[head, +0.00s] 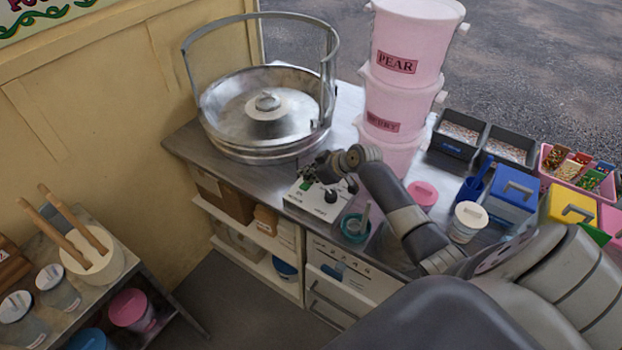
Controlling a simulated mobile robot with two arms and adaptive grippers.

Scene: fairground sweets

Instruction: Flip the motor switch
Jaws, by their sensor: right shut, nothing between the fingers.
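A pale control box (309,207) stands at the front edge of the metal counter (192,140). Its top carries a green switch (304,185) and a dark knob (331,195). Which way the green switch is set is too small to tell. My right gripper (317,167) is shut and empty. It is over the back part of the control box, just behind the green switch, and covers some of the box top. Whether it touches the box or a control cannot be told. My left gripper is not in view.
A round steel candy-floss pan (267,112) with a rail stands behind left. Stacked pink buckets (406,45) stand behind my right arm. A teal cup (355,228) is close right of the control box. Tubs and coloured boxes (512,192) crowd the right. A low side table (98,290) is at left.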

